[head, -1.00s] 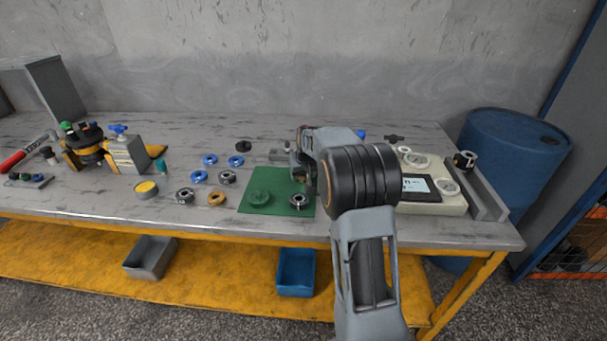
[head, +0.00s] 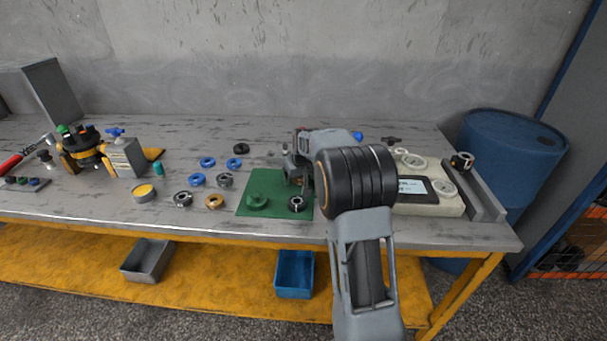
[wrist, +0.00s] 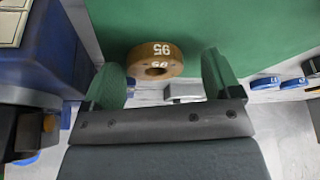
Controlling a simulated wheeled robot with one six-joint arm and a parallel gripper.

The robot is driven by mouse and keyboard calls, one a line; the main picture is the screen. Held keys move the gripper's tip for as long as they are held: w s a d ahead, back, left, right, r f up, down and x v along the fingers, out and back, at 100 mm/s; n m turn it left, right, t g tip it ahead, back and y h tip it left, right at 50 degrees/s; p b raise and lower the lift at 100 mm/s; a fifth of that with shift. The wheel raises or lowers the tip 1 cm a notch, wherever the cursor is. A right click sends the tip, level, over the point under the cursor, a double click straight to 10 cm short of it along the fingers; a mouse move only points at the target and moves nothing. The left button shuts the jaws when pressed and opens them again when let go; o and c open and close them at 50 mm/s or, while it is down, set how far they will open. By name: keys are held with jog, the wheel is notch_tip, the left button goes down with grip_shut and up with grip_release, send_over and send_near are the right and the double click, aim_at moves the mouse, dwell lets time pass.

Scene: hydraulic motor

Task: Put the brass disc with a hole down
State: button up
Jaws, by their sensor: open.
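The brass disc with a hole (wrist: 155,58) is in the wrist view, with "95" in white on it. It lies between the two fingers of my gripper (wrist: 163,78), with a gap on both sides. It shows against the edge of the green mat (wrist: 200,20); I cannot tell whether it rests on it. My gripper is open. In the head view my gripper (head: 291,172) is over the back part of the mat (head: 240,211), partly hidden by my arm, and I cannot make out this disc there.
A brass-coloured ring (head: 214,202) lies left of the mat, near blue and dark rings. A green ring (head: 257,201) and a dark metal ring (head: 296,203) lie on the mat. A pale fixture with a screen (head: 414,187) stands to the right.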

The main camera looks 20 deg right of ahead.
jog(key=p+v, duration=0.1)
jog(key=v, duration=1)
jog(key=s+a+f, duration=0.1)
jog(key=s+a, duration=0.3)
jog(key=s, duration=0.4)
jog(key=s+a+f+g, duration=0.1)
jog(key=s+a, duration=0.3)
jog(key=s, duration=0.5)
jog(key=s+a+f+n, duration=0.1)
jog(key=s+a+f, duration=0.2)
jog(key=s, duration=0.5)
jog(key=shift+s+a, duration=0.35)
jog(key=shift+a, duration=0.4)
jog(key=shift+r, duration=0.1)
notch_tip(320, 180, up, 14)
jog(key=p, duration=1.2)
jog(key=shift+a+p, duration=0.25)
jog(key=shift+p, duration=0.15)
